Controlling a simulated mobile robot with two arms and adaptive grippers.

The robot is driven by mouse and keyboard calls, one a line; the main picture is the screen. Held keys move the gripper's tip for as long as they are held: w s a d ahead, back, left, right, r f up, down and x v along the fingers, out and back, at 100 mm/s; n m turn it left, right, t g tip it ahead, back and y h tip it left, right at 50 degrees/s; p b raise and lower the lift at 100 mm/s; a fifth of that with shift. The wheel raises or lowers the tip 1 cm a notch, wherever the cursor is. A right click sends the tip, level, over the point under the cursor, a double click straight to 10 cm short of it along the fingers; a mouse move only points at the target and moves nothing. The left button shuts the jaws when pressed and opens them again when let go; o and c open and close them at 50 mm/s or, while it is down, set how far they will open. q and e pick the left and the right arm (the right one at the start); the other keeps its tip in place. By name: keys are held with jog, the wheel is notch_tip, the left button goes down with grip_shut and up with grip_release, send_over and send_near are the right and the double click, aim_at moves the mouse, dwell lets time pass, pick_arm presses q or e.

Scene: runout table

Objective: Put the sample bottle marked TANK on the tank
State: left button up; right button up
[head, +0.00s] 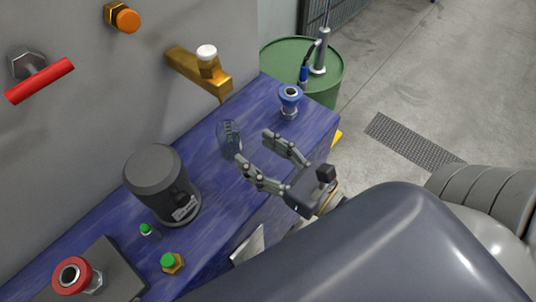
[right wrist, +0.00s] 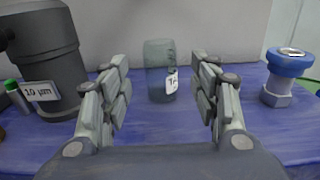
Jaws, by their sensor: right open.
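A clear, greyish sample bottle (head: 229,137) stands upright on the blue table (head: 225,245) near the wall. I cannot tell which thing is the tank; a green drum (head: 335,85) stands beyond the table's far end. My left gripper is not in view.
A dark grey canister (head: 155,172) labelled 10 µm stands left of the bottle, with small green-topped fittings nearby. A blue-collared fitting (head: 289,98) stands to the right. A brass valve (head: 205,75) and red handle (head: 40,80) project from the grey wall.

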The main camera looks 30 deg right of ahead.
jog(key=shift+b+v, duration=0.45)
jog(key=shift+v, duration=0.55)
